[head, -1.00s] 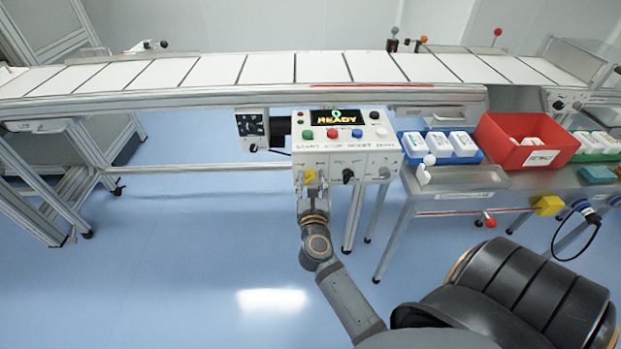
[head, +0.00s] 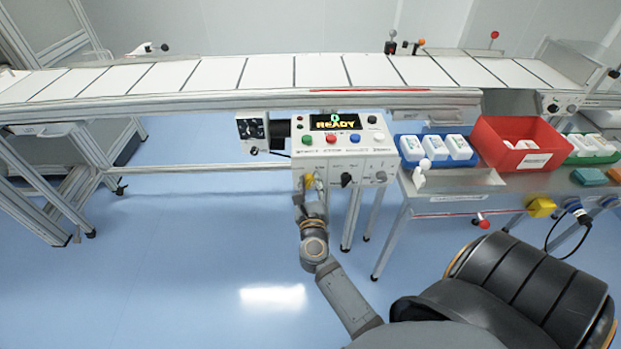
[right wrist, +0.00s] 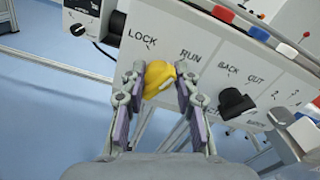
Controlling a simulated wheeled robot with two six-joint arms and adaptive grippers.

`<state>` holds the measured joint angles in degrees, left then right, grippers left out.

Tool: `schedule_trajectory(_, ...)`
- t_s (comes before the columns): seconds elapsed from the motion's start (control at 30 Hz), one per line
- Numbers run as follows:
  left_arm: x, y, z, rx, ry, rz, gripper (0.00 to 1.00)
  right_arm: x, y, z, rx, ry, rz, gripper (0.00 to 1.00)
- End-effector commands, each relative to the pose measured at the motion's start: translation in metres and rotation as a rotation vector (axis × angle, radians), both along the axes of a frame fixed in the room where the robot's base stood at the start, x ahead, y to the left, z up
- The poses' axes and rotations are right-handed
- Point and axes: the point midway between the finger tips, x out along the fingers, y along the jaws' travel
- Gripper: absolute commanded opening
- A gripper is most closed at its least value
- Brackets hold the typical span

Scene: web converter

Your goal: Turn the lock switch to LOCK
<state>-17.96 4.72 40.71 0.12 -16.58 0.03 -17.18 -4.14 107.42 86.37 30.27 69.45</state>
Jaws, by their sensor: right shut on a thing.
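The yellow lock switch (right wrist: 160,80) sits on the white panel between the printed words LOCK and RUN. In the head view the lock switch (head: 309,180) is at the lower left of the control box (head: 340,162). My right gripper (right wrist: 162,78) is shut on the switch, one finger on each side of it. In the head view my right gripper (head: 312,187) reaches up to the box's front from below. The fingers hide part of the switch, and I cannot tell clearly which word it points to. My left gripper is out of view.
A black BACK/OUT knob (right wrist: 235,103) is close to the right of the fingers. A lit READY display (head: 335,123) and coloured buttons top the box. The conveyor (head: 270,72) runs behind it. A side table with a red bin (head: 515,150) stands at right.

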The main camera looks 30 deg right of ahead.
Motion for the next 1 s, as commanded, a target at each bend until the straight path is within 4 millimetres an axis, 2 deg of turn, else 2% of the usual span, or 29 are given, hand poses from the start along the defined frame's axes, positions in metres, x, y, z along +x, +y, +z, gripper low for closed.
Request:
schedule_trajectory(0.13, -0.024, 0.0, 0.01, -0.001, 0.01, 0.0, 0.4, 0.0, 0.001, 0.005, -0.118, 0.074, 0.002, 0.0)
schedule_trajectory(1.0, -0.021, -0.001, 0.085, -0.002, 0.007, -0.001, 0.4, 0.002, 0.003, 0.001, -0.806, 0.496, 0.002, 0.0)
